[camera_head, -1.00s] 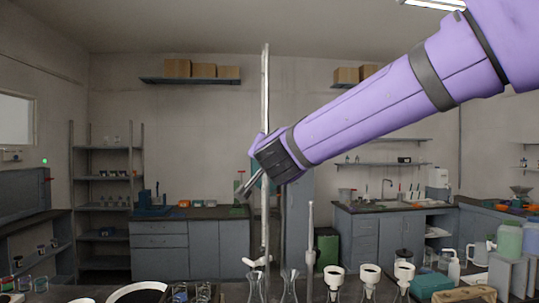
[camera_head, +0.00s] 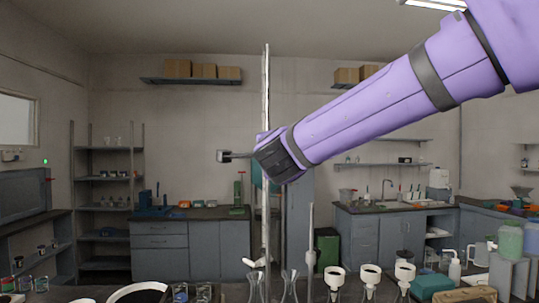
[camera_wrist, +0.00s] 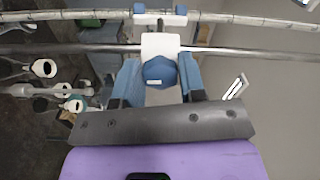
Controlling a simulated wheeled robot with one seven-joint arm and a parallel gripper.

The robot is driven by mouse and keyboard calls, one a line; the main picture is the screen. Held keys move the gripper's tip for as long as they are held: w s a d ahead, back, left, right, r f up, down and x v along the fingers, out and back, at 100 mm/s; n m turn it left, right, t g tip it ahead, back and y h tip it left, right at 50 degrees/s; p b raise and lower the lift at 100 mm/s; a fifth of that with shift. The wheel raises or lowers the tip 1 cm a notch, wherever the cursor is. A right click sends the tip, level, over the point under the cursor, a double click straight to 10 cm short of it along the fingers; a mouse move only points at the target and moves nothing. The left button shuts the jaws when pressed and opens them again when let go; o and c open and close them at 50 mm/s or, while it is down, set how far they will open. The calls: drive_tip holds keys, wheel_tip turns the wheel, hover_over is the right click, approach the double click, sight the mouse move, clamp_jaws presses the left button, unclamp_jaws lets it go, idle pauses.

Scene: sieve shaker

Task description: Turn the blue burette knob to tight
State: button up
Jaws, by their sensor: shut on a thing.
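The blue knob (camera_wrist: 160,72) shows in the middle of the wrist view, with a small pale label on its face. It sits on a white clamp body (camera_wrist: 161,43) on the metal stand rod (camera_wrist: 245,54). The graduated burette (camera_wrist: 240,18) runs across the top, with blue clamp pads beside it. My gripper (camera_wrist: 160,76) has its two blue fingers on either side of the knob, shut on it. In the head view my gripper (camera_head: 238,156) reaches the upright stand (camera_head: 265,95); the knob cannot be made out there.
Flasks (camera_head: 290,284) and white-topped funnels (camera_head: 335,275) stand along the front bench, below my gripper. A pale upright rod (camera_head: 311,225) stands to the right. A round dish (camera_head: 140,292) lies at the front left. Air left of the stand is clear.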

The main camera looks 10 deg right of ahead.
drive_tip(key=shift+m, duration=0.6)
drive_tip(key=o, duration=0.9)
drive_tip(key=s, duration=1.1)
